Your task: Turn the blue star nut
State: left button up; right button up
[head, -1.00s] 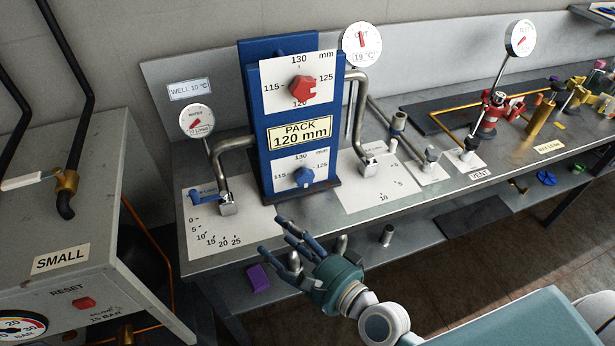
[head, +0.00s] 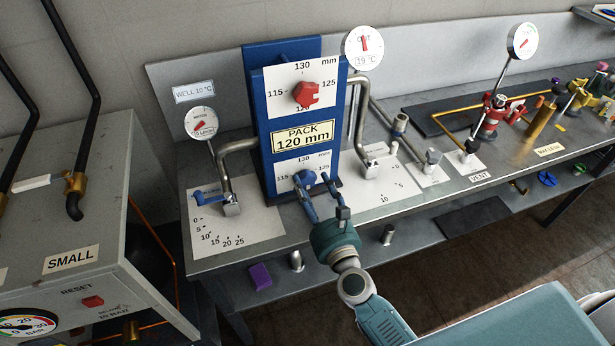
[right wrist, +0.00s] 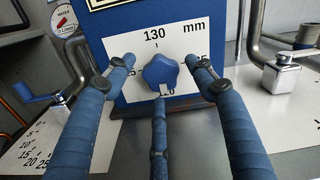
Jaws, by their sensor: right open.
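The blue star nut (head: 304,179) sits on the lower white dial plate of the blue pack (head: 263,135). In the right wrist view the blue star nut (right wrist: 160,74) shows nearly whole, with a light mark at its bottom edge near the 120 label. My right gripper (head: 318,187) is in front of it, with its fingers reaching toward the plate. In the right wrist view the open right gripper (right wrist: 160,75) has one finger to each side of the nut and a third below it. The fingers look apart from the nut. My left gripper is not in view.
A red star nut (head: 305,94) is on the upper dial plate. A pipe with a blue-handled valve (head: 205,196) stands left of the pack, and another bent pipe (head: 358,120) stands right. The bench front edge runs below. A box marked SMALL (head: 70,260) is at left.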

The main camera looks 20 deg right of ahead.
jog(key=shift+w, duration=1.4)
jog(key=c, duration=1.1)
